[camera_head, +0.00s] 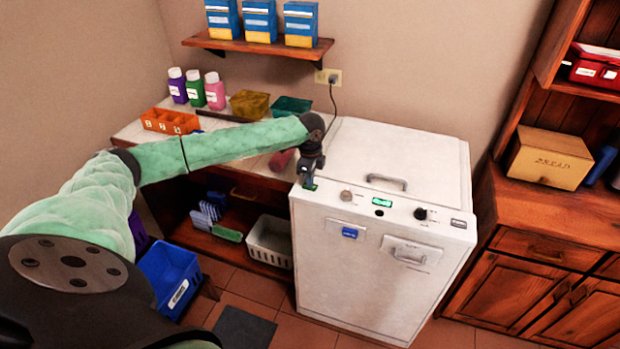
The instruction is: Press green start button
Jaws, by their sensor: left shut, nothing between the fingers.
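The white machine (345,260) stands right of the counter, with a sloped control panel along its top front edge. A small green button (311,187) shows at the panel's left end, partly hidden by my gripper. My left gripper (309,180) points down right at this button, shut and empty. I cannot tell whether its fingertips touch the button. A lit green display (381,202) sits mid-panel, between a light knob (346,196) and a black knob (420,214). My right gripper is out of view.
A handle (386,182) stands up on the machine's lid. Bottles (195,88), an orange divided tray (170,121) and small bins are on the counter at left. A blue bin (170,275) is on the floor. A wooden cabinet (550,230) stands at right.

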